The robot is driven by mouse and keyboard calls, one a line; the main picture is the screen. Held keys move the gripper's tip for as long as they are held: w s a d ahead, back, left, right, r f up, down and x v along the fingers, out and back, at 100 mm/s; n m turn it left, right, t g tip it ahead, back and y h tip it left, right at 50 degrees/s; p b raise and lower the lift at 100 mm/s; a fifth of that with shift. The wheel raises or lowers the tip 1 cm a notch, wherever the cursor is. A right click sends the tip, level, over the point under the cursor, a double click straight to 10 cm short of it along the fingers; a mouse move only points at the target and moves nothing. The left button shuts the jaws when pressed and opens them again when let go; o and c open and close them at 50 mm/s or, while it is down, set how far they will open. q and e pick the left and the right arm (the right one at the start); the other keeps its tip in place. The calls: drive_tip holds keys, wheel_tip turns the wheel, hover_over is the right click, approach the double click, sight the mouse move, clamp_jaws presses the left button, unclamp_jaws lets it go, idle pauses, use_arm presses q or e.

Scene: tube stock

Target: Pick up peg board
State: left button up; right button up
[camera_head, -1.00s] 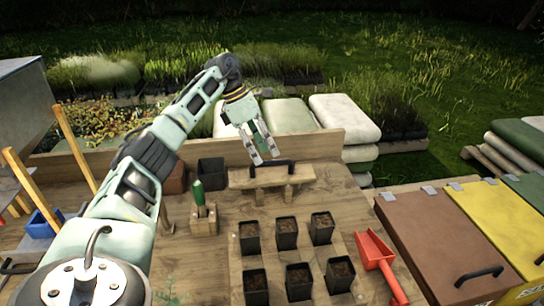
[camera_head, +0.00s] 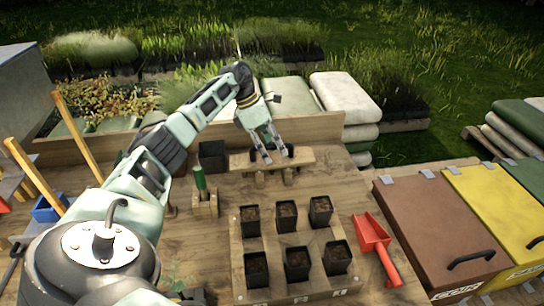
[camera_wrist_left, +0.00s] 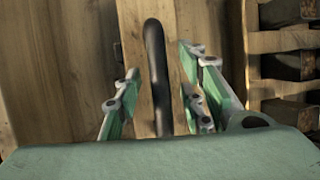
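The peg board (camera_head: 240,164) is a pale wooden plank with a black arched handle and short pegs below. It is at the back of the workbench in the head view. My left gripper (camera_head: 278,156) points down over its middle. In the left wrist view the black handle (camera_wrist_left: 156,75) runs between the two fingers of the left gripper (camera_wrist_left: 161,68). The fingers are apart, one on each side of the handle, with gaps to it. In the head view the fingers partly hide the handle. My right gripper is not in view.
A tray (camera_head: 238,250) with several black soil pots stands in front of the peg board. A green-handled tool in a wooden block (camera_head: 205,205) is to its left. A red scoop (camera_head: 373,237) and lidded bins (camera_head: 435,225) are at right. A low wooden wall (camera_head: 315,128) is behind.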

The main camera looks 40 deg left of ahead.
use_arm(q)
drive_tip(key=shift+c, duration=1.1)
clamp_jaws()
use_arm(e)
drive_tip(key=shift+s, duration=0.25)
use_arm(q)
drive_tip(key=shift+r, duration=0.1)
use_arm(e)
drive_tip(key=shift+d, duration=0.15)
